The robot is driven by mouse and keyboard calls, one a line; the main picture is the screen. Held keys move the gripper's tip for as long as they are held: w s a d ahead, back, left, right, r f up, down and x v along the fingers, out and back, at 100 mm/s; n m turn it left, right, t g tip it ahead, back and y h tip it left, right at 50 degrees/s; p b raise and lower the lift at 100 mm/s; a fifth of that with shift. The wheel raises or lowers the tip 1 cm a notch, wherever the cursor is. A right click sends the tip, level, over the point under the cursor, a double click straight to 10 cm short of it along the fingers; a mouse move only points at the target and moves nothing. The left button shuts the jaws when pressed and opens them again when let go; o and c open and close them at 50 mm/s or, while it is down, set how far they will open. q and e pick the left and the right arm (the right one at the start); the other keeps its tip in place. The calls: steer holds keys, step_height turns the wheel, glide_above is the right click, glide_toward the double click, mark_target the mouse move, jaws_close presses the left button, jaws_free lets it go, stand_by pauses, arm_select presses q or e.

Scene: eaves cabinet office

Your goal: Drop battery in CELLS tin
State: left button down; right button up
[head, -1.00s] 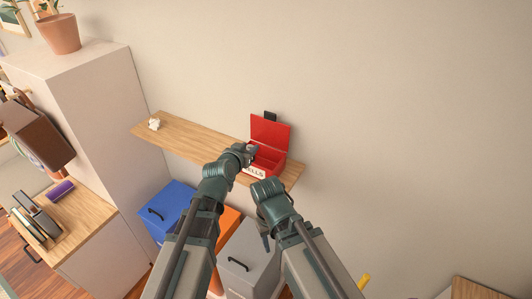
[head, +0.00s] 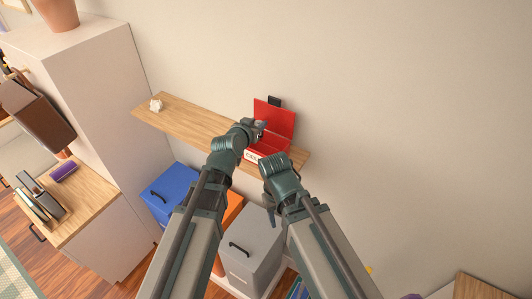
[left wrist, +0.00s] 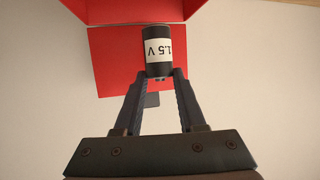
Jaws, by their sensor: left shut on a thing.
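The red CELLS tin (head: 276,148) stands on the wooden wall shelf with its lid (head: 274,115) raised against the wall. Its white label faces front. My left gripper (head: 259,129) is at the tin's left side, in front of the raised lid. In the left wrist view, the left gripper (left wrist: 160,76) is shut on a dark battery (left wrist: 158,49) with a white "1.5 V" band. The battery shows against the red lid (left wrist: 112,62). My right gripper (head: 268,207) hangs below the shelf, and its fingers are too small to read.
The wooden shelf (head: 190,122) holds a crumpled white thing (head: 156,105) at its left. Below are a blue bin (head: 170,195), a grey bin (head: 252,250) and a partly hidden orange one. A tall cabinet (head: 95,85) stands left. The wall at right is bare.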

arm_select(q)
step_height(320, 180, down, 5)
steer(key=b, duration=0.4)
steer(key=shift+r, duration=0.1)
arm_select(e)
step_height(320, 180, down, 5)
steer(key=shift+r, duration=0.1)
arm_select(q)
steer(key=shift+c, duration=2.1)
jaws_free()
steer(key=shift+s+r, duration=0.1)
steer(key=shift+s, duration=0.05)
arm_select(e)
steer(key=shift+r, duration=0.1)
